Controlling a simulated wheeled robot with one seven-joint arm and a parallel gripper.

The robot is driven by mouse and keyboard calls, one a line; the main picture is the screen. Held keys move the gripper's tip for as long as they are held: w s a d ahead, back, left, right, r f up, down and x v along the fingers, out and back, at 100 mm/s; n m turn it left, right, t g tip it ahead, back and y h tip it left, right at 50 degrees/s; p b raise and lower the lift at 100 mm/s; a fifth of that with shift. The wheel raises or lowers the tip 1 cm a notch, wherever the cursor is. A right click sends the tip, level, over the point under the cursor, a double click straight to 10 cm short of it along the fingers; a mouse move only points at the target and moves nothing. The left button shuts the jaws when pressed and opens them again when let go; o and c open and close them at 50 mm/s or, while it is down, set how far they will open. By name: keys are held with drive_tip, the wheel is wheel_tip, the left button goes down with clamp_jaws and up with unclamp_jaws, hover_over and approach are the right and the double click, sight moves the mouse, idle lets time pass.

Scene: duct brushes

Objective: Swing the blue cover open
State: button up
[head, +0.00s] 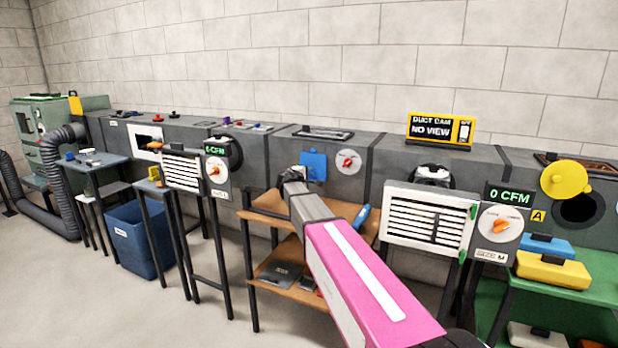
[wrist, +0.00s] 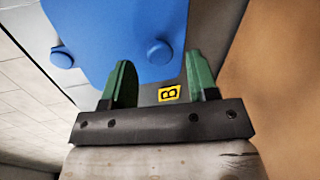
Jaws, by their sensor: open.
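The blue cover (head: 314,164) lies against the front of the grey duct, left of a white dial with a red knob. My gripper (head: 293,173) is at the cover's lower left in the head view. In the wrist view my gripper (wrist: 160,64) has two green fingers apart, with nothing seen held between them. The fingertips overlap the cover's lower edge in the picture; I cannot tell whether they touch it. A yellow B label (wrist: 169,93) shows between the fingers.
A wooden shelf unit (head: 262,210) stands below the duct. Vent grilles with dials flank it, one on the left (head: 183,168) and one on the right (head: 428,217). A blue bin (head: 135,240) stands on the floor at left. A yellow round cover (head: 564,179) is far right.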

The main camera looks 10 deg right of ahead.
drive_tip(key=shift+x, duration=0.9)
clamp_jaws()
